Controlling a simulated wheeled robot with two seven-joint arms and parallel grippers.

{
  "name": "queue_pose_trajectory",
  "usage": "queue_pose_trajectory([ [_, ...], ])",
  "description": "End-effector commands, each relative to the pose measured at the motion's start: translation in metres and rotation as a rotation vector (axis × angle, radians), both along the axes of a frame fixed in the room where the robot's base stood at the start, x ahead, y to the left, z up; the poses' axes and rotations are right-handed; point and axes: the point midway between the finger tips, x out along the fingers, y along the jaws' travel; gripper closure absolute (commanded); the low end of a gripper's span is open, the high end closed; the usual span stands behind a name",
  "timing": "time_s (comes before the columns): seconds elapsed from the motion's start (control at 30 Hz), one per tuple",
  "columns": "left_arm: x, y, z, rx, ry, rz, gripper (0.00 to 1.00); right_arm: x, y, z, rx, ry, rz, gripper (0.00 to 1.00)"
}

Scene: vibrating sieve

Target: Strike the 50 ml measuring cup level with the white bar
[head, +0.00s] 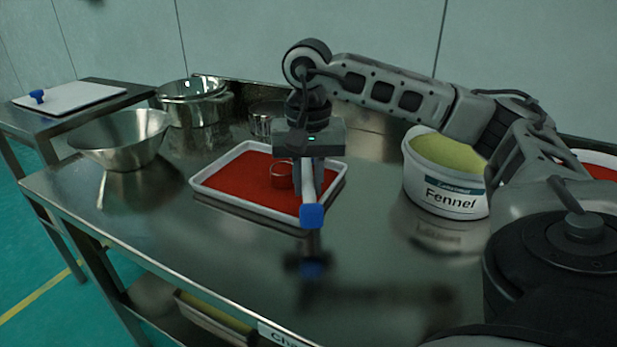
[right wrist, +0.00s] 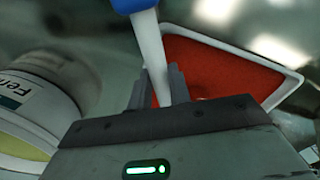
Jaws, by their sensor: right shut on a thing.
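The white bar (head: 307,178) has a blue end (head: 312,216) that points toward the front of the table. My right gripper (head: 309,186) is shut on the bar, over the right part of a white tray (head: 213,192) of red powder. The small measuring cup (head: 281,177) looks filled with red and stands in the tray, just left of the gripper. I cannot tell whether the bar touches it. In the right wrist view the bar (right wrist: 150,45) runs between the fingers, and the tray (right wrist: 296,80) lies behind it. My left gripper is not in view.
A tub labelled Fennel (head: 445,195) stands right of the tray. A steel bowl (head: 120,142) and a steel pot (head: 193,105) stand to the left. A white board (head: 75,97) with a blue-handled thing lies on a side table. The table front is clear.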

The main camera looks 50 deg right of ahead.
Motion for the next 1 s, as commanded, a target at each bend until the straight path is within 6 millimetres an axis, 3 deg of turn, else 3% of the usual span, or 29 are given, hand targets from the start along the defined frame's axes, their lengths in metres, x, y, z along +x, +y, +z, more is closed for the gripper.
queue_pose_trajectory([
  [0.03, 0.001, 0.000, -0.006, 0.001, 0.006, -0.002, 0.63, 0.000, 0.000, -0.004, 0.000, -0.001, 0.000, 0.99],
  [1.0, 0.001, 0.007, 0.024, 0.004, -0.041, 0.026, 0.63, 0.042, 0.043, -0.001, 0.001, -0.001, 0.000, 0.99],
])
